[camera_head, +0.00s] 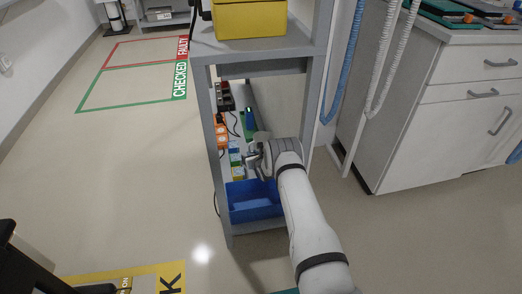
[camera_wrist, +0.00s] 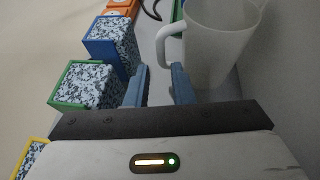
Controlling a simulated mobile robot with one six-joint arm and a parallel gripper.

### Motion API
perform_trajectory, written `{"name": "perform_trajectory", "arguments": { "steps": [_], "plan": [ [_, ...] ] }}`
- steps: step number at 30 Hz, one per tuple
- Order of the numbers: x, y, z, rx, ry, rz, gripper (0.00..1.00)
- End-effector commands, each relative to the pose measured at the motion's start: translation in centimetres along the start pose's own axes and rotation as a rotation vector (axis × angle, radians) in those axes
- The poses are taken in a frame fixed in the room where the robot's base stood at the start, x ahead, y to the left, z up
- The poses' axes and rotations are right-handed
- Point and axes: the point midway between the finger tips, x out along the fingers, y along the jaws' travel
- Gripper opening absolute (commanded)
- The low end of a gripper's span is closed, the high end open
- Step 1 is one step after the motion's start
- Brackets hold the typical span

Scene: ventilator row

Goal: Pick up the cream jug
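The cream jug (camera_wrist: 222,45) stands upright at the upper right of the wrist view, its looped handle (camera_wrist: 161,46) facing left. My gripper (camera_wrist: 160,84) is open, with a blue-grey finger on each side of a clear gap. The handle lines up with this gap, just beyond or between the fingertips; I cannot tell which. The right finger is close to the jug's body, and contact cannot be told. In the head view my gripper (camera_head: 252,162) reaches into the lower shelf of a grey rack, and I cannot make out the jug there.
Speckled blocks with blue (camera_wrist: 112,42) and green (camera_wrist: 88,84) edges stand left of my fingers. A blue bin (camera_head: 250,203) sits at the shelf's front. Grey rack posts (camera_head: 207,125) flank the opening. A yellow box (camera_head: 250,18) is on top.

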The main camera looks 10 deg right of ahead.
Motion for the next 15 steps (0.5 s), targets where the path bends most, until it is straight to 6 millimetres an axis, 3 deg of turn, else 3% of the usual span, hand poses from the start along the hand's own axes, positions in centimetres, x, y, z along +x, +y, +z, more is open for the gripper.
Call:
{"name": "perform_trajectory", "arguments": {
  "steps": [7,15],
  "plan": [
    [3.5,-0.2,-0.6,0.000,-0.002,0.000,0.21],
    [4.6,-0.3,-0.2,0.001,0.001,-0.001,0.21]
  ]
}}
